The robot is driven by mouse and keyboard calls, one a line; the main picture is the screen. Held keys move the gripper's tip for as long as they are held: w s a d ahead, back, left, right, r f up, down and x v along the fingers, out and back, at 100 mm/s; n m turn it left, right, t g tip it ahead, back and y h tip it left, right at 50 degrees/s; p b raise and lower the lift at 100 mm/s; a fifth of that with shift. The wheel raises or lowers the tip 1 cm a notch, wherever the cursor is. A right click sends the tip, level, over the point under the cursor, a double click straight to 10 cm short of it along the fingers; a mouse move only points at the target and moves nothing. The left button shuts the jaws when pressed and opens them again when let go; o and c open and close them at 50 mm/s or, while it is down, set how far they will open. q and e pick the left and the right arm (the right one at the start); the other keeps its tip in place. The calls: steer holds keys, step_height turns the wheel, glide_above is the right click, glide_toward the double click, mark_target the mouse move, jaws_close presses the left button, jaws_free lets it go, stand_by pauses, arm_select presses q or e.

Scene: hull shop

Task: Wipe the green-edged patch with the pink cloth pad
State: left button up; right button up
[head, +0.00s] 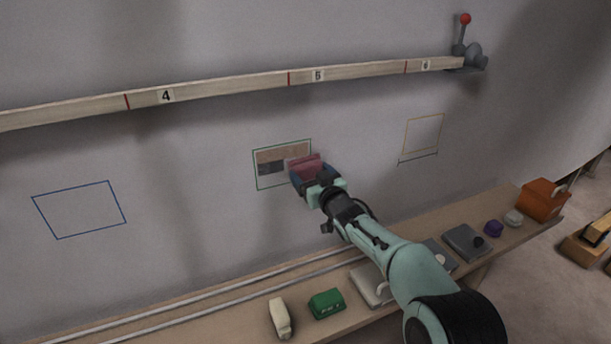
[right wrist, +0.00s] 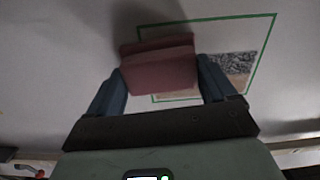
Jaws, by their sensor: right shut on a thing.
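The green-edged patch (head: 268,182) is on the grey wall near the middle of the head view. A brown band and a dark speckled area show inside it; the dark area (right wrist: 228,66) and brown bits show clearly in the right wrist view. My right gripper (head: 312,173) is shut on the pink cloth pad (head: 305,162), over the right part of the patch. In the right wrist view the pad (right wrist: 158,66) sits between the blue fingers and hides part of the patch. I cannot tell if it touches the wall. My left gripper is not in view.
A wooden rail (head: 220,88) with numbered marks runs along the wall above. A blue outline (head: 80,210) is left, a yellow one (head: 422,133) right. Below, a shelf holds a green block (head: 326,303), a cream item (head: 279,318) and an orange box (head: 542,199).

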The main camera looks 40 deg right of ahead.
mark_target(290, 166)
steer(key=shift+s+d+r+p, duration=0.15)
steer(key=shift+d+r+p, duration=0.6)
steer(key=shift+r+p, duration=0.3)
steer(key=shift+w+a+f+b, duration=0.1)
steer(key=shift+w+a+b, duration=0.05)
steer(key=shift+a+b, duration=0.4)
steer(key=shift+w+a+f+b, duration=0.1)
steer(key=shift+a+b, duration=0.35)
steer(key=shift+b, duration=0.05)
steer(key=shift+w+a+r+b, duration=0.1)
steer(key=shift+a+r+b, duration=0.05)
steer(key=shift+a+b, duration=0.35)
steer(key=shift+w+a, duration=0.2)
steer(key=shift+a, duration=0.55)
steer(key=shift+w+a, duration=0.15)
steer(key=shift+a, duration=0.6)
steer(key=shift+w+a+p, duration=0.15)
steer(key=shift+a+p, duration=0.2)
steer(key=shift+a, duration=0.3)
steer(key=shift+w+a+p, duration=0.15)
steer(key=shift+a+p, duration=0.2)
steer(key=shift+a, duration=0.3)
steer(key=shift+w+a+p, duration=0.2)
steer(key=shift+a+p, duration=0.7)
steer(key=shift+p, duration=0.25)
steer(key=shift+w+a+p, duration=0.2)
steer(key=shift+a+p, duration=0.25)
steer(key=shift+a, duration=0.15)
